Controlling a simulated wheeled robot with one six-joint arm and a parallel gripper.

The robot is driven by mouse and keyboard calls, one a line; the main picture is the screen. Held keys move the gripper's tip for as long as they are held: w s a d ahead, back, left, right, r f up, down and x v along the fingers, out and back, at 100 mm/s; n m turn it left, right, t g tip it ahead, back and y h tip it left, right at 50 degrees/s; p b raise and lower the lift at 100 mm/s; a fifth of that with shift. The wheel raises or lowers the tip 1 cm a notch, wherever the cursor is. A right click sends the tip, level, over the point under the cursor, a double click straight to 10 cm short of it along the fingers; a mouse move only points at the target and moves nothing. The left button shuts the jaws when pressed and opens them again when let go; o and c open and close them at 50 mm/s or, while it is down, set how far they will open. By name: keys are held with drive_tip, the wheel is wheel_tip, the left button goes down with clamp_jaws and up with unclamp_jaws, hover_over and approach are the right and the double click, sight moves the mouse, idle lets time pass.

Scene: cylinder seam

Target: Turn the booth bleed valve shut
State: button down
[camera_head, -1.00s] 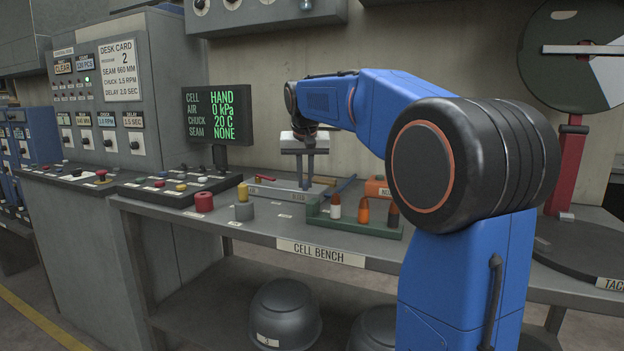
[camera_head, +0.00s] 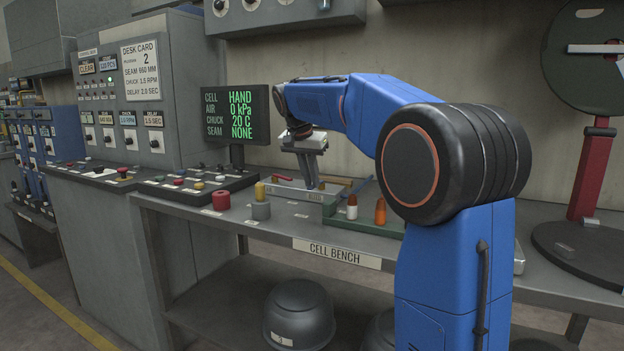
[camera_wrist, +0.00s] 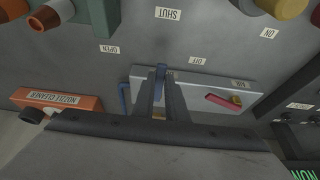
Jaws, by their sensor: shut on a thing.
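My gripper (camera_wrist: 163,88) reaches down to the bench top in the wrist view. Its fingers are shut on a blue lever (camera_wrist: 160,71), which looks like the bleed valve handle; only a short piece shows between them. Another blue part (camera_wrist: 124,99) shows left of the fingers. The SHUT label (camera_wrist: 167,14) lies beyond the fingertips and the OPEN label (camera_wrist: 110,49) to their left. In the head view my gripper (camera_head: 312,184) is small and tilted over the BLEED label area, and its grip is too small to make out.
A red lever (camera_wrist: 222,101) sits right of my fingers. An orange nozzle cleaner box (camera_wrist: 60,101) lies left. The monitor (camera_head: 238,115) reads AIR 0 kPa.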

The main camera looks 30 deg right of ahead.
drive_tip(key=c, duration=1.8)
unclamp_jaws()
drive_tip(key=shift+o, duration=0.2)
drive_tip(key=shift+r, duration=0.1)
drive_tip(key=v, duration=1.7)
drive_tip(key=shift+s+a+r, duration=0.1)
drive_tip(key=s+a+f+n+t+y, duration=0.1)
drive_tip(key=s+f+n, duration=0.4)
drive_tip(key=s+f, duration=1.3)
drive_tip(key=s+a+f+n+t+y, duration=0.1)
drive_tip(key=s+a+f+n, duration=0.3)
drive_tip(key=s+f, duration=1.5)
wheel_tip(320, 180, down, 3)
drive_tip(key=shift+r+n+y, duration=0.1)
drive_tip(key=shift+n+y, duration=0.7)
